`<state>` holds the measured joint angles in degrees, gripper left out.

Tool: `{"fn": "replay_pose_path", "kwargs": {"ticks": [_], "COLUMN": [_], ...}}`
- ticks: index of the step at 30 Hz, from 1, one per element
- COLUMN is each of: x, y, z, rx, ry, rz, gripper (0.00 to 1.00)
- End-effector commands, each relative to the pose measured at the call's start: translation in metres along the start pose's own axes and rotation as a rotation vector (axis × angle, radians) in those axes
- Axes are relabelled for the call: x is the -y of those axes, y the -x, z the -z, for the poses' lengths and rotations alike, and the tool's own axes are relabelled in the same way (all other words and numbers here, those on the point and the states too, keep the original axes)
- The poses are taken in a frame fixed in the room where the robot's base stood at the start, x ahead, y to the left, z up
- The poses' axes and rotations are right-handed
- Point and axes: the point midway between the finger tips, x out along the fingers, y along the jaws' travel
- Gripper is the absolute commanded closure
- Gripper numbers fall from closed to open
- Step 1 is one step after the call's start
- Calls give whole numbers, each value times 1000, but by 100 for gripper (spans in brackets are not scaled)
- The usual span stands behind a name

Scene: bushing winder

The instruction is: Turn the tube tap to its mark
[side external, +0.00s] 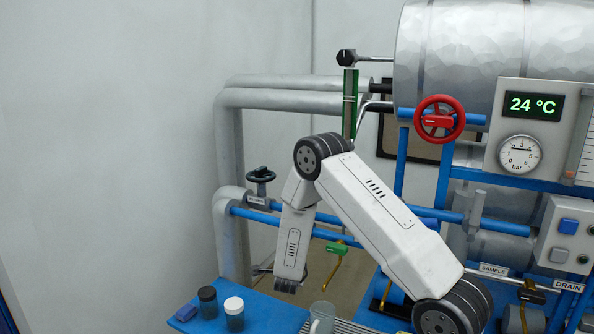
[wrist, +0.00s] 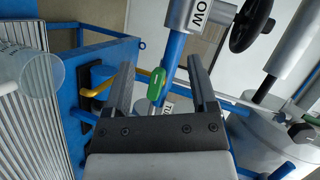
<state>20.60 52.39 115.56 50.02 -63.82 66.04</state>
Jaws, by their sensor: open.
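The tube tap has a green handle (side external: 337,247) above a bent brass spout, below a blue pipe at the middle of the side view. In the wrist view the green handle (wrist: 156,84) appears between the two fingers of my gripper (wrist: 161,72), upright and slightly tilted. A white label reading "TU" (wrist: 169,106) is partly hidden behind my gripper. My gripper is open, with a visible gap between each finger and the handle; depth is hard to judge. In the side view my gripper (side external: 260,271) is left of the tap and partly hidden by my wrist. I cannot make out the mark.
A black handwheel (side external: 261,175) stands above the pipes and also shows in the wrist view (wrist: 252,24). A red handwheel (side external: 438,119) is higher right. Jars (side external: 208,301), (side external: 234,312), a blue block (side external: 186,312) and a clear beaker (side external: 321,318) stand on the blue table.

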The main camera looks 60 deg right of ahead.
Motion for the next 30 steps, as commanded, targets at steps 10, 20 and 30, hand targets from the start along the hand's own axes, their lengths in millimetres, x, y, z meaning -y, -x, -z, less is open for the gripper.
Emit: {"fn": "replay_pose_path", "kwargs": {"ticks": [10, 20, 30], "x": [-37, -42, -38], "y": [-27, -27, -43], "z": [76, 89, 98], "rx": [-380, -439, -440], "ry": [-272, -310, -309], "rz": [213, 263, 262], "gripper": [26, 26, 26]}}
